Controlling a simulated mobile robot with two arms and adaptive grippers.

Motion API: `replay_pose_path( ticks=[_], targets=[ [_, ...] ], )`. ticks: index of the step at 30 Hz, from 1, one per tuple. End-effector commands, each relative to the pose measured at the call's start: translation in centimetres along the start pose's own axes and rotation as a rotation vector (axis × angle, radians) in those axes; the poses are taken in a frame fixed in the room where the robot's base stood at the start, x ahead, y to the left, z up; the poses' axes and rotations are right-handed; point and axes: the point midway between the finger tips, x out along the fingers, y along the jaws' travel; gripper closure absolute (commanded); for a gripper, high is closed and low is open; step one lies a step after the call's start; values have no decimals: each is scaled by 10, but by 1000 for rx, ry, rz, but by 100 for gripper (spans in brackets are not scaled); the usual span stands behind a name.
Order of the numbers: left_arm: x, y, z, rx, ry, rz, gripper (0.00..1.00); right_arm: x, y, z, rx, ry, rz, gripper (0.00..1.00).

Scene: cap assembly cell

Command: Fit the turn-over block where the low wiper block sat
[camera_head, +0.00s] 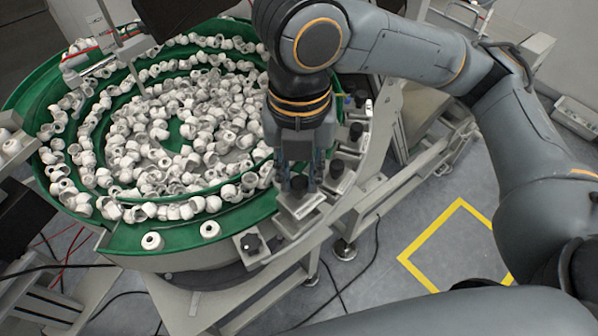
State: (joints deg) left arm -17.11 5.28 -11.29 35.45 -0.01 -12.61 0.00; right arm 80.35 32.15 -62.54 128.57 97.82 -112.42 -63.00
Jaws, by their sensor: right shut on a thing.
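My right gripper (298,174) points down at the near right rim of the green bowl. It is shut on the dark knob of a pale grey block (301,206), which sits at or just above the rail beside the bowl. The fingers partly cover the knob, and I cannot tell whether the block touches the rail. A similar block with a black knob (250,243) is at the rail's near end. Two more black knobs, one (337,168) and another (356,131), stand farther up. I cannot tell which is the turn-over block or the low wiper block. My left gripper is out of view.
The large green bowl (135,236) holds many white caps, with two on its near rim. A metal frame (380,178) stands right of the bowl. A yellow-taped floor square (458,243) is clear. Cables lie on the floor. My arm spans the upper right.

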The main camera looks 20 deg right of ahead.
Motion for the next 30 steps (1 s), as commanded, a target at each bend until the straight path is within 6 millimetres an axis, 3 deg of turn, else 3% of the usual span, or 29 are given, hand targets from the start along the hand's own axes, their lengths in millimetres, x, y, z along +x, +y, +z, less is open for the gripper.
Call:
replay_pose_path(
  ticks=[14,30],
  targets=[
    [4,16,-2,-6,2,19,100,3,0,0,0,-1,1,100],
    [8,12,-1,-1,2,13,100,17,0,2,-1,-1,1,100]
  ],
)
